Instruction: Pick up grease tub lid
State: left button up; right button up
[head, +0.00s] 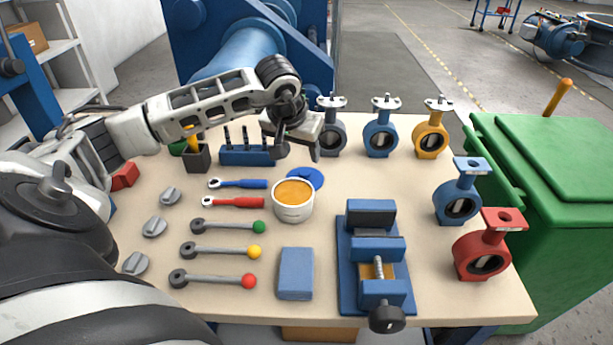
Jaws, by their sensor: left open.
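The grease tub lid (309,178) is a flat blue disc on the table, directly behind the grease tub. The white grease tub (293,206) stands open with orange grease in it and hides the lid's near left part. My left gripper (299,157) is open and empty, with its fingers pointing down above and just behind the lid. It appears apart from the lid, though the exact height is hard to tell. My right gripper is not in view.
A blue vise (375,248) stands front right of the tub. Grey, blue and yellow butterfly valves (381,137) line the back edge. Two ratchets (234,202) and several levers (224,251) lie to the left. A blue block (296,273) lies in front.

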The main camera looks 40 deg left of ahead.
aim_at(305, 172)
pick_arm(q)
jog(key=x, duration=0.8)
jog(key=shift+s+a+f, duration=0.1)
jog(key=shift+s+f, duration=0.1)
jog(key=c, duration=1.1)
